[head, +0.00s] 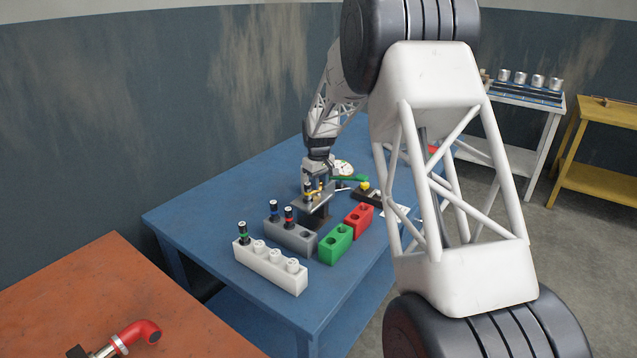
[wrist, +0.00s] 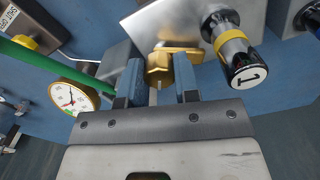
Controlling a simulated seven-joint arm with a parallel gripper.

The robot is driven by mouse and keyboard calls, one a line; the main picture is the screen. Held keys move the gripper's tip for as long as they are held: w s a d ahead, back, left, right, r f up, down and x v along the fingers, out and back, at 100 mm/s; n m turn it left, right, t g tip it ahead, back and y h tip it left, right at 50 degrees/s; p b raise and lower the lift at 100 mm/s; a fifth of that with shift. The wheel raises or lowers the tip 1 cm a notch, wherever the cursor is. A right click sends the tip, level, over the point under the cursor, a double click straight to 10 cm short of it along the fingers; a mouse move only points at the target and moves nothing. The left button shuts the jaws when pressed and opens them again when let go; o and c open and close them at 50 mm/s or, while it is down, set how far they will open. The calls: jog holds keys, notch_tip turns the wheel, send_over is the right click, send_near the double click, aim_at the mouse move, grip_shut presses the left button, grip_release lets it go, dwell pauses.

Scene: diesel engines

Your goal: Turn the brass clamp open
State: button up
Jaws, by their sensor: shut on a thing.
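The brass clamp (wrist: 172,60) shows in the wrist view between the two blue fingers of my gripper (wrist: 158,82). The fingers are shut on it, one on each side, and hide part of it. A grey metal plate (wrist: 165,22) lies just beyond the clamp. In the head view my gripper (head: 314,185) points down over a grey stand (head: 318,217) on the blue table, with a small bit of brass between its fingers. Whether the clamp has turned cannot be told.
A black and chrome cylinder marked 1 (wrist: 238,52) stands close right of the fingers. A dial gauge (wrist: 72,98) and green tube (wrist: 35,63) are at left. White (head: 270,267), grey (head: 290,236), green (head: 335,244) and red (head: 358,218) blocks stand on the blue table (head: 190,215).

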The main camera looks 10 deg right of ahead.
jog(key=m, duration=1.2)
jog(key=shift+d+m, duration=0.1)
jog(key=shift+m, duration=0.2)
dwell(0.3)
jog(key=o, duration=0.9)
jog(key=shift+r, duration=3.9)
jog(key=shift+s+r, duration=0.1)
